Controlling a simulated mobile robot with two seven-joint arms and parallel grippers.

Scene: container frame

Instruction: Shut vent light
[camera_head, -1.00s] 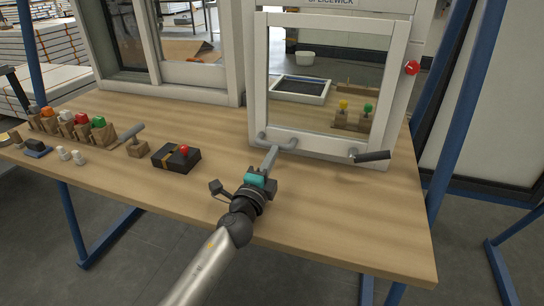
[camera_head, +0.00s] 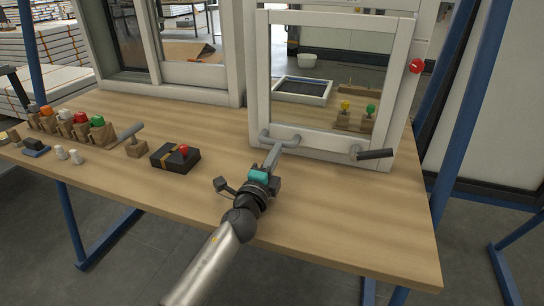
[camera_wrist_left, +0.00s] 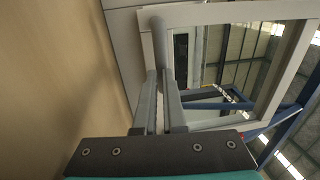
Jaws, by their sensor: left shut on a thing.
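The vent light is a white-framed glass sash (camera_head: 402,90) at the back right of the bench. A grey bar handle (camera_head: 290,141) runs along its bottom rail, and a dark-gripped lever (camera_head: 374,154) sits at the lower right. My left gripper (camera_head: 272,156) is shut on the bar handle. In the left wrist view its two fingers (camera_wrist_left: 161,105) close around the grey handle (camera_wrist_left: 162,28), with the white sash edge beside them. I cannot tell how wide any gap between sash and frame is. My right gripper is not in view.
A dark box with a red button (camera_head: 176,157) lies left of my arm. Several coloured knobs on wooden blocks (camera_head: 80,129) stand at the left. A larger white window (camera_head: 170,96) is at the back left. The bench front (camera_head: 370,245) is clear.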

